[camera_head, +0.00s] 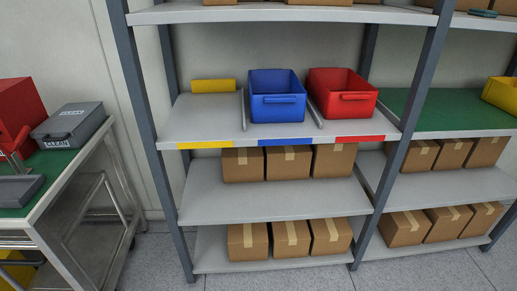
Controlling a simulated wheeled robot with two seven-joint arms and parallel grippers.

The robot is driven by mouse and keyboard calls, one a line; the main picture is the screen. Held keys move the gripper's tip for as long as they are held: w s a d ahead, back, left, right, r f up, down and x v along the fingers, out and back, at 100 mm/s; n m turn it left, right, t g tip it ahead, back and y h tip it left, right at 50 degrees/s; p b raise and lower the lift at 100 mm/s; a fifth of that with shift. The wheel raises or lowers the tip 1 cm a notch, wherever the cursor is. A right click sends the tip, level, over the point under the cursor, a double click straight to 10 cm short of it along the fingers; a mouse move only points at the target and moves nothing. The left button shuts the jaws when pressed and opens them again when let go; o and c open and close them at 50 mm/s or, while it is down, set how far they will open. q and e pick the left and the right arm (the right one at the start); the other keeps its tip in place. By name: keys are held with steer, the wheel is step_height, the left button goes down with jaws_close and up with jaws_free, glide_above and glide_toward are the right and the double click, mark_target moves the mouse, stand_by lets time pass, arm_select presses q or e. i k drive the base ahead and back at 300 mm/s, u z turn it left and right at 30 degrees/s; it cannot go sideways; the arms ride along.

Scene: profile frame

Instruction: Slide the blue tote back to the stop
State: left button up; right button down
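The blue tote (277,107) sits on the middle shelf (205,122) of the rack, between two thin grey guide rails, the left rail (243,110) and the right rail (315,112). Its front face is close to the shelf's front edge, above a blue label strip (286,142). A yellow bar (213,86) lies at the back of the left lane; the back of the blue lane is hidden behind the tote. Neither of my grippers shows in the head view.
A red tote (343,96) stands just right of the blue one. Grey uprights (140,100) flank the bay. Cardboard boxes (290,162) fill lower shelves. A cart (60,185) with a red bin and grey case stands left. The left lane is clear before the yellow bar.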

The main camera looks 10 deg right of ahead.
mark_target(276, 95)
steer(key=z, duration=0.6)
steer(key=k, duration=0.2)
steer(key=u, duration=1.5)
steer(key=i, duration=0.9)
steer(key=z, duration=0.2)
